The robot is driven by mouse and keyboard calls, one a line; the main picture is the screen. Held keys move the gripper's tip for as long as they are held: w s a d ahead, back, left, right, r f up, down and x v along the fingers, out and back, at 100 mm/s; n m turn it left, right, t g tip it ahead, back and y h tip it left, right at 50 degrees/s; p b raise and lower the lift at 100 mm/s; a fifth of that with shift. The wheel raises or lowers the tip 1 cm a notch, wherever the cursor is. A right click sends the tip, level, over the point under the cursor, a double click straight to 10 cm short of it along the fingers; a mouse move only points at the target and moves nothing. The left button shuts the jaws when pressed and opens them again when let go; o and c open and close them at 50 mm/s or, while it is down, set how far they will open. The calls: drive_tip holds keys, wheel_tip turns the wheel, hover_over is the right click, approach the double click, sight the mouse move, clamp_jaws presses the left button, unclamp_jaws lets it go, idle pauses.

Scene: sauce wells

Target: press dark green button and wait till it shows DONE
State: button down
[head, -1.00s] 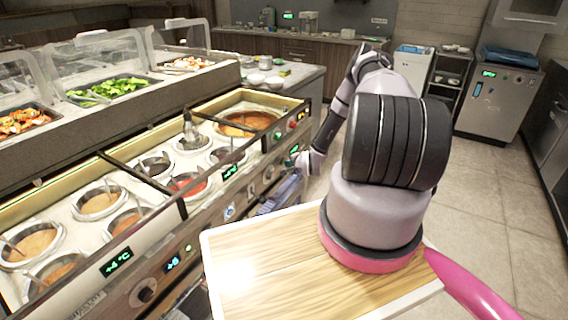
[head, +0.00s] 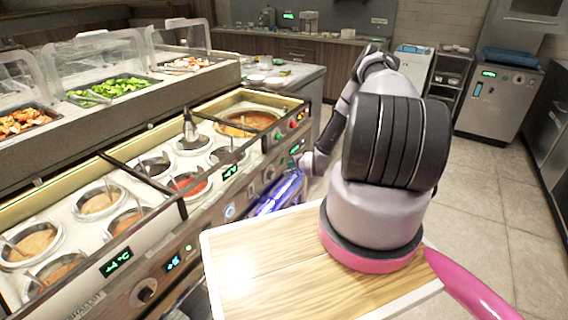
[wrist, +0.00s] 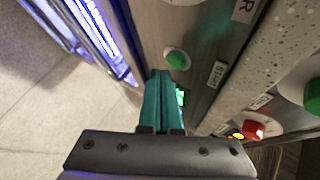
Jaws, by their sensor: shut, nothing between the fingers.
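My gripper (wrist: 164,76) is shut and empty, its two teal fingers together close to the counter's front panel. In the wrist view a round green button (wrist: 177,60) in a pale ring sits just beyond the fingertips, apart from them in the picture. A lit green display (wrist: 180,97) is partly hidden behind the fingers, and its text cannot be read. In the head view this display (head: 296,148) glows beside my gripper, too small to read. A larger dark green knob or button (wrist: 312,95) shows at the right edge of the wrist view.
A red button (wrist: 253,130) and a yellow light are at the lower right of the wrist view. A cabinet with blue-violet lights (head: 280,194) is below the counter. Sauce wells (head: 102,201) line the counter. A wooden board (head: 262,262) lies nearby. Floor at right is clear.

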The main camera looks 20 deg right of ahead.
drive_tip(key=shift+s+d, duration=0.8)
drive_tip(key=shift+s, duration=0.2)
drive_tip(key=shift+s+d, duration=0.8)
drive_tip(key=shift+s, duration=0.2)
